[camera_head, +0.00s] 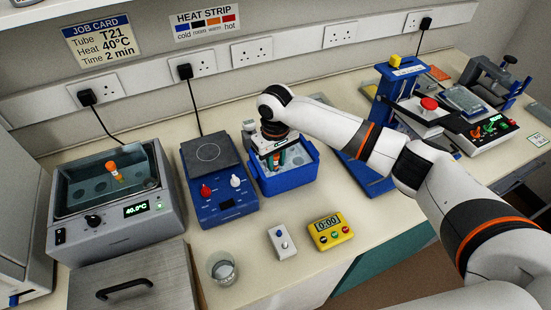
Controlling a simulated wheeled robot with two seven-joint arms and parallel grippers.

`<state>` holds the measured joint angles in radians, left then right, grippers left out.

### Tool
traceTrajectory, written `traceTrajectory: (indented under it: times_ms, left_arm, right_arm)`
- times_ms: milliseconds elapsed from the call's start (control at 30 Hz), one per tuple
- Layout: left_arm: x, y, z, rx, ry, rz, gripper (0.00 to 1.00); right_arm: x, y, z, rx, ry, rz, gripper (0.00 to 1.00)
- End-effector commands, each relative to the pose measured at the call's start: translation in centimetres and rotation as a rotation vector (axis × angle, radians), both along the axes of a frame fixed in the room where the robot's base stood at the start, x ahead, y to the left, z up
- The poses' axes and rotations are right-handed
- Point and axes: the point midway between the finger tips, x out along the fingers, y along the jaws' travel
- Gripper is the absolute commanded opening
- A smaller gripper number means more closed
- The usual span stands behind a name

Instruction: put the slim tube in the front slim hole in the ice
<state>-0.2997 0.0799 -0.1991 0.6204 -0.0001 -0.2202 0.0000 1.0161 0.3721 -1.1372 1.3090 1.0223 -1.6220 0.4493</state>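The ice box (287,184) is a blue open box with pale ice inside, in the middle of the bench. My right gripper (275,160) points down into the box from above, over its left and back part. A small reddish and teal patch shows between or beside its fingers, too small to identify as a tube. I cannot tell whether the fingers are shut. The arm and gripper hide part of the ice and its holes. A tube with an orange cap (113,169) stands tilted in the water bath (160,197) at the left. My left gripper is not in view.
A blue hotplate with a dark top (212,153) stands just left of the ice box. A glass beaker (222,268), a small white switch box (282,243) and a yellow timer (331,231) sit in front. A blue stand (398,75) and more devices are at the right.

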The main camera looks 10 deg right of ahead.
Motion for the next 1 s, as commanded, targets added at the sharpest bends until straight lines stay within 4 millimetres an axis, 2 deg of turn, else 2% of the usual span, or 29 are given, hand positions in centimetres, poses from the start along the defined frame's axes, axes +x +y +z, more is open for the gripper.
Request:
traceTrajectory:
  times_ms: [33, 100, 133, 467, 567, 1000]
  left_arm:
    - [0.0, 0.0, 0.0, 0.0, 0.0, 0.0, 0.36]
    - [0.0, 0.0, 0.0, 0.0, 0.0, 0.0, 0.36]
    - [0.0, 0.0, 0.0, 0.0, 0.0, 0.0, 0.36]
    - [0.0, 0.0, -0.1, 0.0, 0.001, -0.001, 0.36]
    - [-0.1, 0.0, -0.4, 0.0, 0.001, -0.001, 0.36]
    - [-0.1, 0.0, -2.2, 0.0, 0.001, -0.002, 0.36]
  right_arm:
    - [0.0, 0.0, 0.0, 0.0, 0.0, 0.0, 0.32]
    - [0.0, 0.0, 0.0, 0.0, 0.0, 0.0, 0.44]
    - [0.0, 0.0, 0.0, 0.0, 0.0, 0.0, 0.45]
    - [0.0, 0.0, 0.4, 0.0, -0.001, 0.0, 0.45]
    - [0.1, 0.0, 1.5, 0.001, -0.003, 0.001, 0.45]
    - [0.1, 0.0, 10.1, 0.001, -0.003, 0.0, 0.45]
